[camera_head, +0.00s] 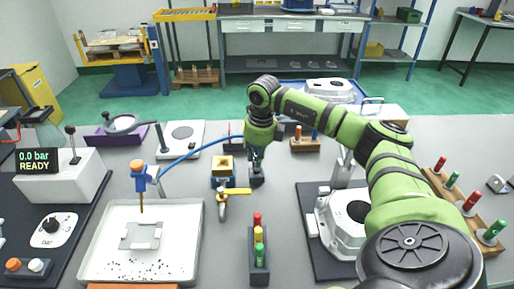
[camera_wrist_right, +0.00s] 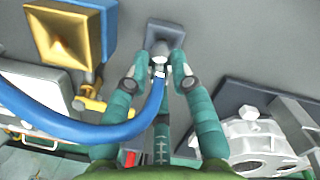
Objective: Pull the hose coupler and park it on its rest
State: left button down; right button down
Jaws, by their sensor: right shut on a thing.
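My right gripper (camera_head: 256,155) reaches down at the middle of the table. In the right wrist view its fingers (camera_wrist_right: 158,72) are shut on the hose coupler (camera_wrist_right: 160,57), a small silver-grey piece with the blue hose (camera_wrist_right: 90,132) attached. A small dark block (camera_wrist_right: 176,34), likely the rest, is directly beneath the coupler; it also shows in the head view (camera_head: 257,180). I cannot tell whether the coupler touches it. The hose runs left in the head view (camera_head: 190,152) towards a blue tool with an orange knob (camera_head: 138,168). My left gripper is out of view.
A brass-topped blue block (camera_head: 223,171) and a yellow-handled valve (camera_head: 222,203) stand close left of the gripper. A white tray (camera_head: 185,245) is front left. A casting (camera_head: 335,228) on a dark mat is right. A "0.0 bar READY" display (camera_head: 36,161) stands far left.

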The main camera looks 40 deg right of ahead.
jog(key=shift+f+b, duration=0.3)
jog(key=shift+f, duration=0.3)
jog(key=c, duration=1)
grip_release()
jog(key=r, duration=0.4)
jog(key=s+r, duration=0.1)
jog(key=r, duration=0.7)
jog(key=shift+s, duration=0.2)
